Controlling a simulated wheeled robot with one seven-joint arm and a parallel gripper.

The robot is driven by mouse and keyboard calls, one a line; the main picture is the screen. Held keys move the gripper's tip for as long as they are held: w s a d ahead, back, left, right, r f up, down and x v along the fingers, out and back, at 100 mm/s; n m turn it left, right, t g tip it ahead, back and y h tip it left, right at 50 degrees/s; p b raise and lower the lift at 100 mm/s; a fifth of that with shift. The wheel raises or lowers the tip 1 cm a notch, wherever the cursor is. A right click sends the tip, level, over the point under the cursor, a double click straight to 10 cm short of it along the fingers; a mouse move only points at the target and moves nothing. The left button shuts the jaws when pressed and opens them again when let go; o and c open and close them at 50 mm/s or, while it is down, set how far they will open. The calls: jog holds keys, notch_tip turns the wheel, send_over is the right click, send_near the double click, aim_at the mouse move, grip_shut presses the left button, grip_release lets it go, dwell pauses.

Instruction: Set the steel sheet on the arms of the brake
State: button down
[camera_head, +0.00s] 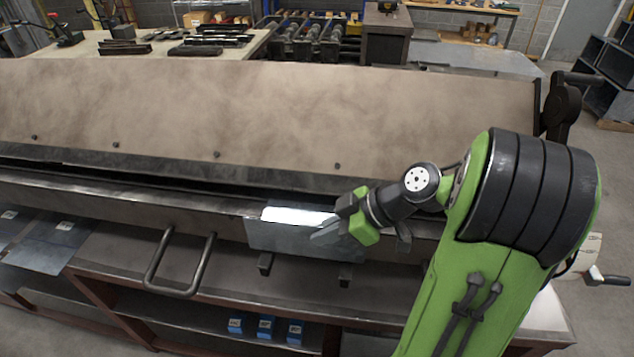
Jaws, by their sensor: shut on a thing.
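The steel sheet (283,238) is a small flat grey plate with a bright glare along its upper edge. It stands at the front of the brake (230,110), a long machine with a wide brown top panel. My gripper (336,229) is shut on the right part of the sheet and hides some of it. Two short dark arms, a left arm (265,264) and a right arm (345,275), stick out just below the sheet's lower edge. I cannot tell whether the sheet touches them.
A bent bar handle (180,290) sticks out left of the sheet. Blue boxes (266,327) sit on the shelf below. Flat grey sheets (42,240) lie at the far left. A crank lever (566,95) stands at the brake's right end. A worktable (75,45) is behind.

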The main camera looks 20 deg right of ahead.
jog(key=shift+s+a+b, duration=0.3)
jog(key=shift+s+a, duration=0.4)
jog(key=shift+s, duration=0.35)
